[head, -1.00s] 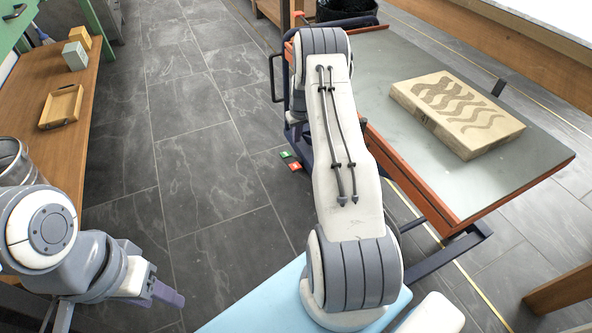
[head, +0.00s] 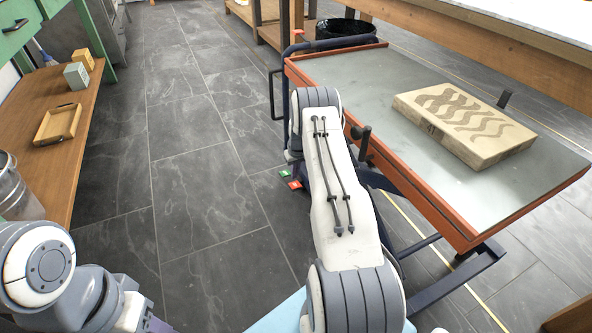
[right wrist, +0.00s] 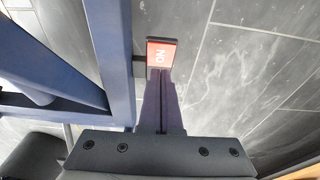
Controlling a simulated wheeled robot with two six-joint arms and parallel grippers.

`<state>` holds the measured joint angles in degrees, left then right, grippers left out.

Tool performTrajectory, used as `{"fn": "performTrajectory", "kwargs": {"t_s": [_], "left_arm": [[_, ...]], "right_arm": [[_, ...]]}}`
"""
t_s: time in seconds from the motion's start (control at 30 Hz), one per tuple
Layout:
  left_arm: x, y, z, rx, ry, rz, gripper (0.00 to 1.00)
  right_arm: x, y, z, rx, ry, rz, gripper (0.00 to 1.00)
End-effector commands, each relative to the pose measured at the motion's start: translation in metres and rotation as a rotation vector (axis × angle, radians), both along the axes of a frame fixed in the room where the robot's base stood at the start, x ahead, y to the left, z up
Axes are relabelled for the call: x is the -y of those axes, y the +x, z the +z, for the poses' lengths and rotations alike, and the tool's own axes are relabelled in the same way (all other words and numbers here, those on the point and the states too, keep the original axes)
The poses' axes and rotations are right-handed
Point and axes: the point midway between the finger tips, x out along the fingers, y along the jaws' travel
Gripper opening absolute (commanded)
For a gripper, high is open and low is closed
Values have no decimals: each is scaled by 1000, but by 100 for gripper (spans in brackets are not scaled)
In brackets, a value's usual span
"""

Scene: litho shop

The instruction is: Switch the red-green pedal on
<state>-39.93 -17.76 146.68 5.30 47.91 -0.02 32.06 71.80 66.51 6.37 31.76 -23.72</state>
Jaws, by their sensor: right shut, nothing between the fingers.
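The red-green pedal (head: 295,185) is on the floor beside the cart, with its green part on the far side and its red part nearer. In the right wrist view its red plate (right wrist: 161,54) is marked ON, and the green part is not visible. My right gripper (right wrist: 160,74) is shut and empty, its fingertips at the lower edge of the red plate. I cannot tell whether they touch it or how the pedal is tilted. In the head view my right arm hides most of this gripper. My left gripper (head: 153,324) is cut off at the bottom edge.
The cart (head: 440,195) stands right of my right arm and carries a patterned block (head: 465,122). Its blue frame (right wrist: 112,60) runs close left of the pedal in the right wrist view. A wooden bench (head: 50,165) is at left. The tiled floor between is clear.

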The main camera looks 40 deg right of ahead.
Motion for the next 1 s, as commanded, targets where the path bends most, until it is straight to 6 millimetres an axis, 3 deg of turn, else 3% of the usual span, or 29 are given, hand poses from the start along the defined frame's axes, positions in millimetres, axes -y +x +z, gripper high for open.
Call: {"fn": "performTrajectory", "kwargs": {"t_s": [0.03, 0.23, 1.0], "left_arm": [[0, 0, -10, 0, 0, 0, 50], [0, 0, -19, 0, 0, 0, 50], [0, 0, -14, 0, 0, 0, 50]], "right_arm": [[-1, -3, -13, -3, 2, -1, 0], [-1, -8, -28, -1, 0, -1, 0], [-3, -13, -34, -2, 1, -1, 0]]}}
